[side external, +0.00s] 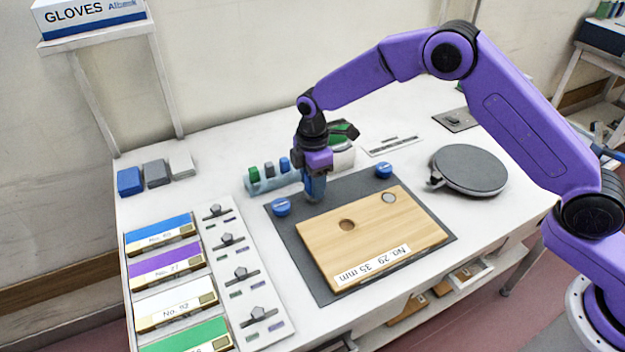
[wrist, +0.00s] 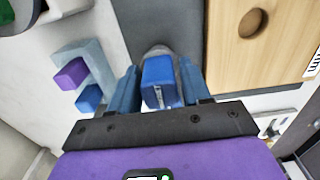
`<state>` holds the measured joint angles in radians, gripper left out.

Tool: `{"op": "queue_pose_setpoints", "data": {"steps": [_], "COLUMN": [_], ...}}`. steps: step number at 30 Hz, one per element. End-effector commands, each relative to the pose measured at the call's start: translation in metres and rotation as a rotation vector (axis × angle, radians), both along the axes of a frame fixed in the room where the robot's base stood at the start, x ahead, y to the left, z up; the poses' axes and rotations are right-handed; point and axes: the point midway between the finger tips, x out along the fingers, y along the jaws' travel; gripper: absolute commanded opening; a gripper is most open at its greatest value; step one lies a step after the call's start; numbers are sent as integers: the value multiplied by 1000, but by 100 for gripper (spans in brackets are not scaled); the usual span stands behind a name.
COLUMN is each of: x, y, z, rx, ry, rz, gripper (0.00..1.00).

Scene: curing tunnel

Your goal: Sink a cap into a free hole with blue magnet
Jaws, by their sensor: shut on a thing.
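My gripper (side external: 314,190) is shut on a blue block, seen between its bluish fingers in the wrist view (wrist: 158,82); I take it for the blue magnet. A grey rounded edge (wrist: 158,50) shows just beyond the block; I cannot tell whether it is a cap on it. The gripper points down over the dark mat's back part, behind the wooden board (side external: 330,257). The board has one dark open hole (side external: 347,225), also in the wrist view (wrist: 253,22), and one hole filled by a pale grey disc (side external: 390,198). Gap to the mat is unclear.
Two round blue knobs (side external: 281,206) (side external: 383,170) stand on the dark mat (side external: 283,227) beside the board. A pale rack (side external: 258,187) with small coloured blocks is behind left. A grey round plate (side external: 468,169) is at right. Labelled coloured boxes (side external: 165,270) line the left.

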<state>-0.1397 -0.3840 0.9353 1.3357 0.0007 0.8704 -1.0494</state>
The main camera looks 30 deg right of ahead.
Motion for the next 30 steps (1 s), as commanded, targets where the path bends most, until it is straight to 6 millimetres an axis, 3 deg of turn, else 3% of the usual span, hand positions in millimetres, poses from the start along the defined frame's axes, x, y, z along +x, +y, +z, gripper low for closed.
{"op": "queue_pose_setpoints", "data": {"steps": [30], "x": [0], "y": [0], "z": [-9], "rx": [0], "ry": [-1], "rz": [0], "gripper": [11]}}
